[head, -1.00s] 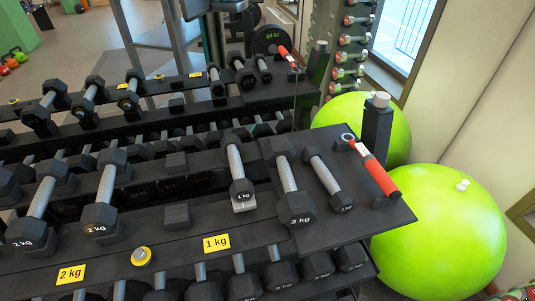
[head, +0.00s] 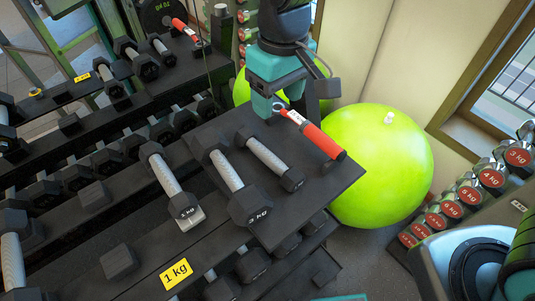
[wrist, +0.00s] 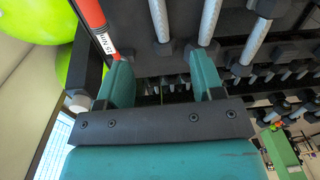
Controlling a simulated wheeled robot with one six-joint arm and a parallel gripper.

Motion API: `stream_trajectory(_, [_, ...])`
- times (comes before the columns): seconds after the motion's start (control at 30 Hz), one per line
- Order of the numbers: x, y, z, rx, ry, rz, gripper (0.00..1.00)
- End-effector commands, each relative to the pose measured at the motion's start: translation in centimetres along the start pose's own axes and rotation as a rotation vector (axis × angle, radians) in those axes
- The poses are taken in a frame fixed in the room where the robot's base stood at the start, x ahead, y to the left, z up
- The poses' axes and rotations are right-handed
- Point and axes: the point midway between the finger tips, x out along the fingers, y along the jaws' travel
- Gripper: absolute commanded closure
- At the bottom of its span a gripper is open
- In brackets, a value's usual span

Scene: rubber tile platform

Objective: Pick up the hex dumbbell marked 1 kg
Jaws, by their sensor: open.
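A hex dumbbell marked 1 kg (head: 168,179) with a grey handle lies on the rack, its near end on a light block. Right of it, on a raised black platform (head: 335,184), lie a larger dumbbell marked 3 kg (head: 235,187) and a smaller one (head: 269,160) whose mark I cannot read. My teal gripper (head: 272,108) is above the platform's far side, fingers down, beyond the dumbbells. In the wrist view its open fingers (wrist: 163,82) hold nothing. Dumbbell handles show beyond them, likely the small one (wrist: 159,18), the 3 kg (wrist: 209,20) and the 1 kg (wrist: 254,42).
A red-handled tool (head: 318,136) lies on the platform right of the small dumbbell, close to my gripper. Green balls (head: 378,165) stand to the right. A yellow 1 kg label (head: 176,273) is on the rack's front. More dumbbells fill the rack at left and below.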

Motion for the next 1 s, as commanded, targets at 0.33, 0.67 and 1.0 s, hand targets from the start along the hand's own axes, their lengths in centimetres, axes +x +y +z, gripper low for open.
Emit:
stream_trajectory(0.33, [5.5, -0.4, -1.6, -0.002, -0.025, 0.038, 0.39])
stream_trajectory(0.67, [12.3, 0.1, -1.5, 0.001, -0.023, 0.037, 0.39])
stream_trajectory(1.0, [15.1, 0.5, -1.8, 0.001, -0.021, 0.037, 0.39])
